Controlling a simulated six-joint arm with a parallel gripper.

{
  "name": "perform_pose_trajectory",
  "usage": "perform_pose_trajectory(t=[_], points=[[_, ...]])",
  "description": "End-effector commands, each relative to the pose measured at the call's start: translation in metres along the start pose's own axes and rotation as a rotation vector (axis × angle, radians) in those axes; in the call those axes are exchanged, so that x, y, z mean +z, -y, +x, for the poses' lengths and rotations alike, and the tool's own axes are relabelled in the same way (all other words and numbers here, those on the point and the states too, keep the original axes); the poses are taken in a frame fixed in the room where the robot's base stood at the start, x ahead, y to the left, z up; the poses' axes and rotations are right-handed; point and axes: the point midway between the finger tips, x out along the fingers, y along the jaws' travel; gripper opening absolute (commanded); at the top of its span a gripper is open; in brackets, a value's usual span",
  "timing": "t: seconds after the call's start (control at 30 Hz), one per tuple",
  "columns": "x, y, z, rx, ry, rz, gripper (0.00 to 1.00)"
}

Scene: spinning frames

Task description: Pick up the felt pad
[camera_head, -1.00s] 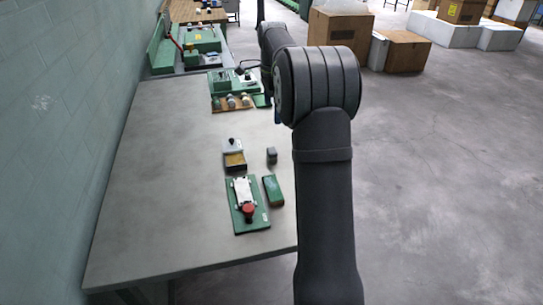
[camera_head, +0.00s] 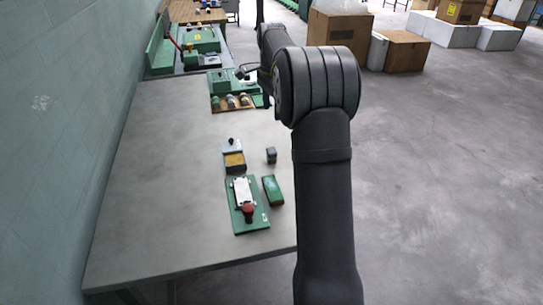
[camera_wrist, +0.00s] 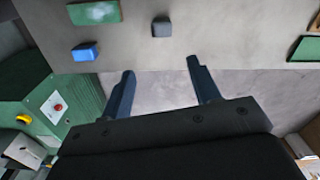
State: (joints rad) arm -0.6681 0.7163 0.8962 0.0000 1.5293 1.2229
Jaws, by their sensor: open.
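My gripper (camera_wrist: 160,66) is open and empty in the wrist view, its two dark fingers apart near the table's edge, with bare floor between them. A small dark grey block (camera_wrist: 161,27) lies on the table beyond the fingertips, apart from them. It may be the felt pad, but I cannot tell for sure. In the head view a small dark block (camera_head: 271,155) stands on the table, right of a grey and yellow item (camera_head: 234,159). A long green block (camera_head: 273,190) lies nearer. In the head view my fingers are mostly hidden behind my arm.
The grey table (camera_head: 170,190) has free room at left and front. A green plate (camera_head: 248,222) holds a white part and red knob. A wooden tray (camera_head: 217,109) with several round pieces lies farther back. The wrist view shows a blue block (camera_wrist: 85,51) and green machine (camera_wrist: 45,95).

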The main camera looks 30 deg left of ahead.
Motion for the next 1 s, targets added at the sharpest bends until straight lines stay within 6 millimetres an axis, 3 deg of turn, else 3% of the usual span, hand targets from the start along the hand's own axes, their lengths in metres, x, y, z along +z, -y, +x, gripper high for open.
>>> perform_pose_trajectory(t=[0.4, 0.6, 0.87, 1.0], points=[[-0.002, -0.001, 0.011, 0.0, 0.0, -0.84, 0.56], [-0.003, -0.001, 0.016, 0.0, 0.001, -1.173, 0.56], [-0.003, -0.001, 0.022, 0.001, 0.002, -1.339, 0.56], [-0.003, -0.002, 0.044, 0.002, 0.003, -1.343, 0.56]])
